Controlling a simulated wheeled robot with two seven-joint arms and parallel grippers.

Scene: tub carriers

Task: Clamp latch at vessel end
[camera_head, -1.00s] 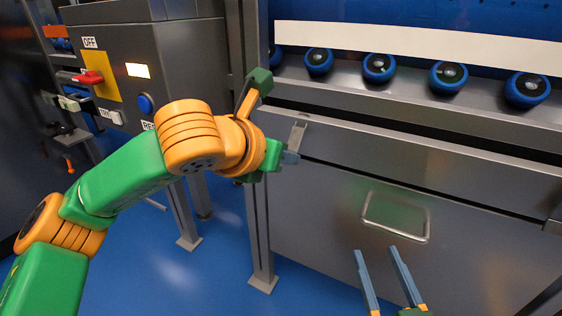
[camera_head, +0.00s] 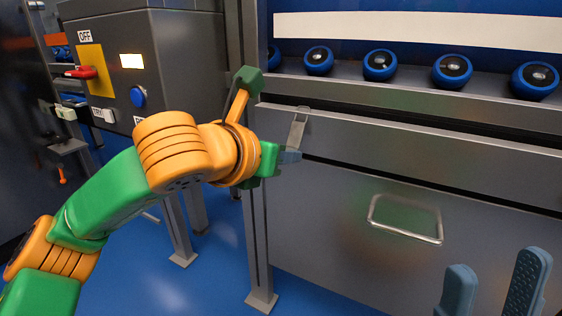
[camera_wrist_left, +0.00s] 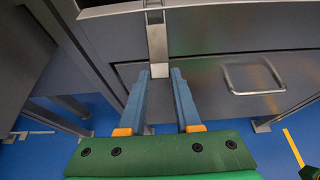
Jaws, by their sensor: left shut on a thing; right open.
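The metal latch (camera_head: 297,128) hangs at the left end of the grey vessel front (camera_head: 330,205), just below its upper ledge. My left gripper (camera_head: 291,157) is at the latch's lower end. In the left wrist view the latch (camera_wrist_left: 156,38) runs down to between the blue-grey fingertips of my left gripper (camera_wrist_left: 160,72), which is shut on it. The exact contact is small and partly hidden in the head view. My right gripper (camera_head: 497,285) is open and empty at the lower right, in front of the vessel's lower panel.
A metal loop handle (camera_head: 406,237) sticks out of the lower panel, between my two grippers. Blue-rimmed rollers (camera_head: 380,65) line the ledge above. A grey control box (camera_head: 165,60) with a blue button stands at left. Blue floor (camera_head: 215,260) is open below.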

